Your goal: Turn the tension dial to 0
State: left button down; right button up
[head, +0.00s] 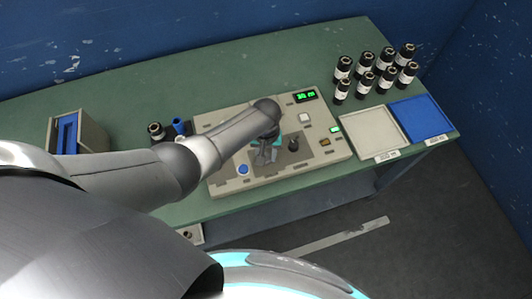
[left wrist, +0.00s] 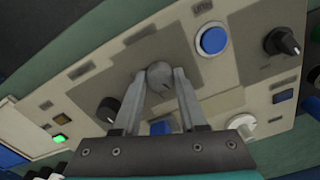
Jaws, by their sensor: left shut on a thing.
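My left gripper (head: 264,158) reaches down onto the beige control panel (head: 325,168). In the left wrist view its two fingertips (left wrist: 161,80) are shut on a grey round knob (left wrist: 160,73), one finger on each side. A black pointer dial (left wrist: 283,42), a black knob (left wrist: 108,108) and a white knob (left wrist: 240,122) also stand on the panel. The black knob shows right of the gripper in the head view (head: 293,143). The labels are too small to read, so I cannot tell which is the tension dial. My right gripper is not in view.
The panel has a green-lit display (head: 305,96), a blue button (head: 243,169) and a green-lit button (head: 335,129). A grey box (head: 80,133) stands at left.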

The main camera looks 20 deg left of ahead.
pick_arm(q)
jog(key=shift+w, duration=0.1)
jog(key=shift+c, duration=2.3)
grip_release()
notch_tip(320, 180, up, 15)
jog(key=p, duration=0.4)
jog(key=shift+r+p, duration=0.15)
jog(key=shift+p, duration=0.15)
